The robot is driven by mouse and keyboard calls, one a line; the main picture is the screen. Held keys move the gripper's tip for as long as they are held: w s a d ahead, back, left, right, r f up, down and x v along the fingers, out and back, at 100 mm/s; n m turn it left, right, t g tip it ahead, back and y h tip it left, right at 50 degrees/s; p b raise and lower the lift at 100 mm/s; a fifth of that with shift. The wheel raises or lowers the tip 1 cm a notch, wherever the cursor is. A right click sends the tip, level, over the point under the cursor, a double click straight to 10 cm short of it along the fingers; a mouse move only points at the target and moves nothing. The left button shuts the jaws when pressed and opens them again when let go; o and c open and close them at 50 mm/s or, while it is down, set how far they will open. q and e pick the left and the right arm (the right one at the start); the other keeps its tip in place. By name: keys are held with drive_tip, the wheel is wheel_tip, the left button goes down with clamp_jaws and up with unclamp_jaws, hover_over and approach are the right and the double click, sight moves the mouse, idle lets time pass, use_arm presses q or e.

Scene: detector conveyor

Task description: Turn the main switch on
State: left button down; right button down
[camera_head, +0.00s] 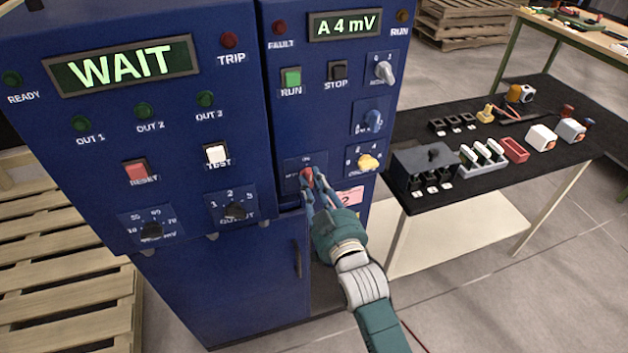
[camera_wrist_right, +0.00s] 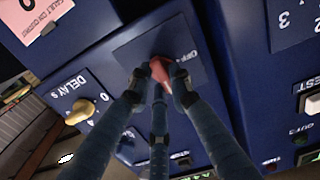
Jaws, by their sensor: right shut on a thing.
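The main switch (camera_head: 307,176) is a red knob on a dark plate low on the right-hand part of the blue cabinet. My right gripper (camera_head: 311,188) reaches it from below, and its fingers are shut on the knob. In the right wrist view the red knob (camera_wrist_right: 160,70) sits between the fingertips (camera_wrist_right: 157,88), with the word OFF readable beside it on the plate. The fingers hide part of the knob, so its exact position is hard to tell. My left gripper does not show in the head view.
The blue cabinet carries a display (camera_head: 122,65) reading WAIT, a smaller display (camera_head: 345,25) reading A 4 mV, and several buttons and selector knobs. A yellow delay knob (camera_head: 368,162) is close right of the gripper. A black table (camera_head: 480,195) with parts stands at right.

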drive_tip(key=shift+f, duration=0.15)
idle(0.4)
drive_tip(key=c, duration=1.6)
unclamp_jaws()
drive_tip(key=shift+o, duration=0.2)
drive_tip(key=v, duration=1.2)
